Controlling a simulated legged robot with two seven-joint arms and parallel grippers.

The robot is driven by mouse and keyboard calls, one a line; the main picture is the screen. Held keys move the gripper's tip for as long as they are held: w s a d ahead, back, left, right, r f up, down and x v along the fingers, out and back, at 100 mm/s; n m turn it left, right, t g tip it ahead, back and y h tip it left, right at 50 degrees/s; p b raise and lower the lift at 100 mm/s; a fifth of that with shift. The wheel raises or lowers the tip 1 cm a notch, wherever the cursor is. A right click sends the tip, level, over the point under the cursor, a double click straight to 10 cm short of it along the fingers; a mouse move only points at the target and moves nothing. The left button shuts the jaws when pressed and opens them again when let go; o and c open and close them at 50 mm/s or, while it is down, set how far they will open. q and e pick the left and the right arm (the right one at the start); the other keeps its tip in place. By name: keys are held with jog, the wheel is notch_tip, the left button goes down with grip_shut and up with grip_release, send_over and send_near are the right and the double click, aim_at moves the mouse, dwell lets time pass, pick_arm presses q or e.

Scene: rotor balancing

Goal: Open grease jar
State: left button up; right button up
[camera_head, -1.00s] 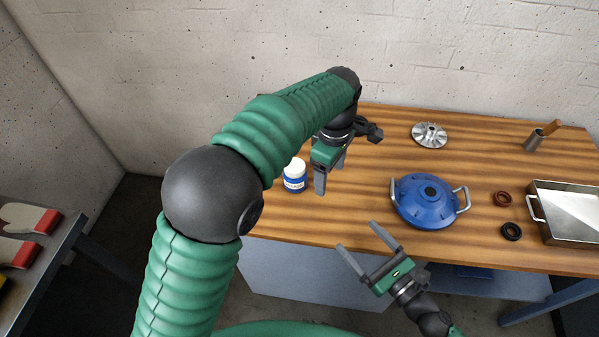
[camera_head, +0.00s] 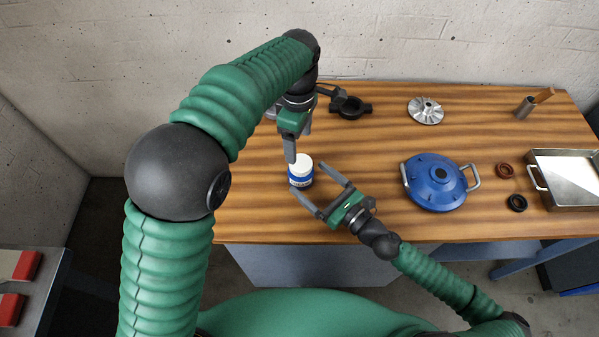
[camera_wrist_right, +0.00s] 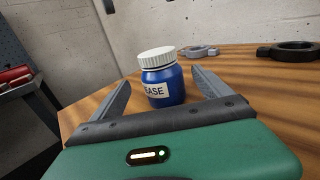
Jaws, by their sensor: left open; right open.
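The grease jar (camera_head: 299,180) is blue with a white lid (camera_head: 301,162) and stands upright near the table's front left. In the right wrist view the jar (camera_wrist_right: 166,86) shows a white label reading "EASE", and its ribbed lid (camera_wrist_right: 157,57) is on. My right gripper (camera_head: 309,179) is open, with its fingers pointing at the jar from the front right. In the wrist view the jar appears between the spread fingers; I cannot tell whether they touch it. My left gripper (camera_head: 297,148) is open and points down, just above and behind the lid, with one finger close to it.
A blue round housing with handles (camera_head: 435,182), a silver rotor (camera_head: 425,110), two rings (camera_head: 517,202), a metal tray (camera_head: 537,178) and a cup (camera_head: 525,107) stand to the right. A black clamp-like part (camera_head: 351,107) lies behind my left gripper.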

aim_at(297, 169)
jog(key=x, duration=0.6)
jog(key=shift+a, duration=0.1)
jog(key=shift+w+a, duration=0.15)
jog(key=shift+w, duration=0.6)
jog(key=shift+a, duration=0.45)
jog(key=c, duration=0.3)
jog(key=shift+d, duration=0.3)
jog(key=c, duration=1.2)
jog(key=shift+a, duration=0.1)
grip_shut()
